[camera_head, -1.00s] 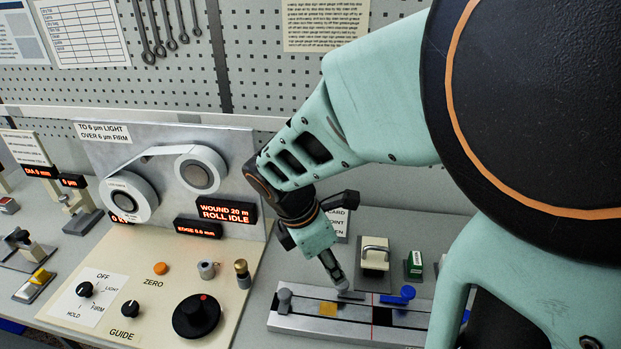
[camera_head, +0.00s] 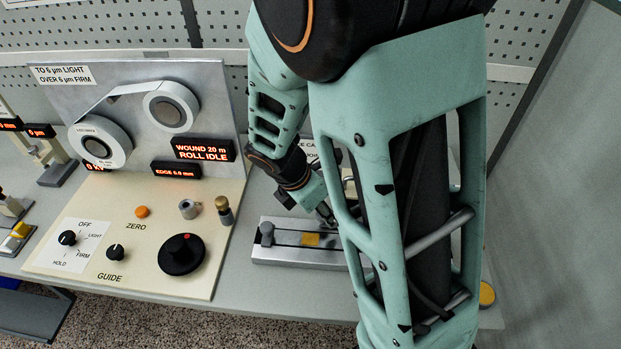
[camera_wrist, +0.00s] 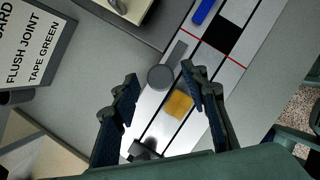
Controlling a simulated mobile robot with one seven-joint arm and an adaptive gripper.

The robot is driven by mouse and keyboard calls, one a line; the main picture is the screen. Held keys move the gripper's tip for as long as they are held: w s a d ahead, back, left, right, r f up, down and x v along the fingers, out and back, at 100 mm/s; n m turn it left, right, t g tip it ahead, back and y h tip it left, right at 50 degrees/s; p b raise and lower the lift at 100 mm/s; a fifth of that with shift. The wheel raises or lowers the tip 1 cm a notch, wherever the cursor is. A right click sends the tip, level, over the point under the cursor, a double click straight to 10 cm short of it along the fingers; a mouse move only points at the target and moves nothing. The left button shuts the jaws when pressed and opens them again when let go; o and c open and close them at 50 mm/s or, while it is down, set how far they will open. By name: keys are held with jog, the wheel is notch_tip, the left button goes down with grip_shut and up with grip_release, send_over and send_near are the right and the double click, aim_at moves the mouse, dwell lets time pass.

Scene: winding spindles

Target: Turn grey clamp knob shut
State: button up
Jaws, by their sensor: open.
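The grey clamp knob (camera_wrist: 160,78) shows in the wrist view as a round dark-grey head. A flat grey bar (camera_wrist: 178,53) beside it lies roughly along the metal block. My gripper (camera_wrist: 160,80) is open, with one finger either side of the knob in this view; I cannot tell whether they touch it. The pale metal block (camera_head: 285,254) has dark grooves and a yellow patch (camera_wrist: 180,103) near the knob. In the head view my gripper (camera_head: 326,213) is over the block, and my arm hides the knob and the block's right part.
A grey post (camera_head: 267,232) stands at the block's left end. A blue part (camera_wrist: 203,12) lies farther along it. The winding panel (camera_head: 215,275), with a black dial (camera_head: 182,254) and a brass knob (camera_head: 223,210), is to the left. A lettered sign (camera_wrist: 35,45) stands nearby.

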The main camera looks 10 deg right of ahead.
jog(key=shift+f, duration=0.15)
jog(key=shift+c, duration=0.5)
grip_shut()
jog(key=shift+m, duration=0.3)
jog(key=m+g, duration=0.1)
jog(key=m, duration=0.1)
jog(key=m+p, duration=0.1)
jog(key=m, duration=0.1)
jog(key=shift+w+g+h, duration=0.2)
jog(key=shift+g+h, duration=0.1)
jog(key=shift+g, duration=0.1)
jog(key=m+g, duration=0.1)
jog(key=m, duration=0.1)
jog(key=m+p, duration=0.1)
jog(key=m, duration=0.1)
jog(key=shift+w+m+g, duration=0.1)
jog(key=shift+m+g, duration=0.3)
jog(key=m, duration=0.2)
jog(key=m+g+y, duration=0.1)
jog(key=m, duration=0.1)
jog(key=shift+w+d+m, duration=0.15)
jog(key=shift+m, duration=0.15)
jog(key=shift+m+g+y, duration=0.7)
jog(key=shift+m, duration=1.2)
